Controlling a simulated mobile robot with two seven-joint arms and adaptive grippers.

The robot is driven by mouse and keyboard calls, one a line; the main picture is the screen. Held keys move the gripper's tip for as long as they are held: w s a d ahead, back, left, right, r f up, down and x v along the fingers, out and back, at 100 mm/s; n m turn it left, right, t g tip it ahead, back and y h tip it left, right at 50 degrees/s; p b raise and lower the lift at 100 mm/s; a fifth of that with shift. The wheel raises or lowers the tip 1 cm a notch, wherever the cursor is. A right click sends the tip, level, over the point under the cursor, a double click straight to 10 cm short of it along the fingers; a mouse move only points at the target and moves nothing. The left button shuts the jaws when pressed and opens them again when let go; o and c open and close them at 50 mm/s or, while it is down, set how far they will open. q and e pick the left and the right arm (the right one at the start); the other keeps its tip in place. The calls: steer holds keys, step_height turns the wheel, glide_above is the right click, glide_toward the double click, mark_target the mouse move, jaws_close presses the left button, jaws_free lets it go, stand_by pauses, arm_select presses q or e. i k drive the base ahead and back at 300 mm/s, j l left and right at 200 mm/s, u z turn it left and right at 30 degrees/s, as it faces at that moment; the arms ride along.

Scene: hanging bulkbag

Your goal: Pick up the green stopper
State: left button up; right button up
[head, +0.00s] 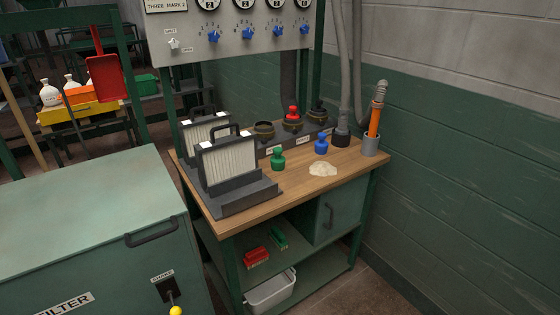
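The green stopper (278,159) stands upright on the wooden bench top (250,212), just right of the black filter frames. A blue stopper (321,144) stands on the bench to its right. A red stopper (292,119) sits in a port of the dark rail at the back of the bench. The port (264,131) left of it looks open at the top. Neither of my grippers shows in the head view.
Two pleated filters (226,164) in black frames stand on the bench's left. A pale powder pile (323,169) lies right of the green stopper. A grey cup (370,146) with an orange-handled tool stands at the right corner. A green filter cabinet (90,220) stands front left.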

mark_target(278, 161)
steer(key=i+l+u, duration=0.15)
steer(key=l, duration=0.2)
steer(key=i+l+u, duration=0.1)
steer(key=l, duration=0.3)
steer(key=i+l+u, duration=0.15)
steer(key=i+l, duration=0.15)
steer(key=i+l+u, duration=0.1)
steer(key=l, duration=0.4)
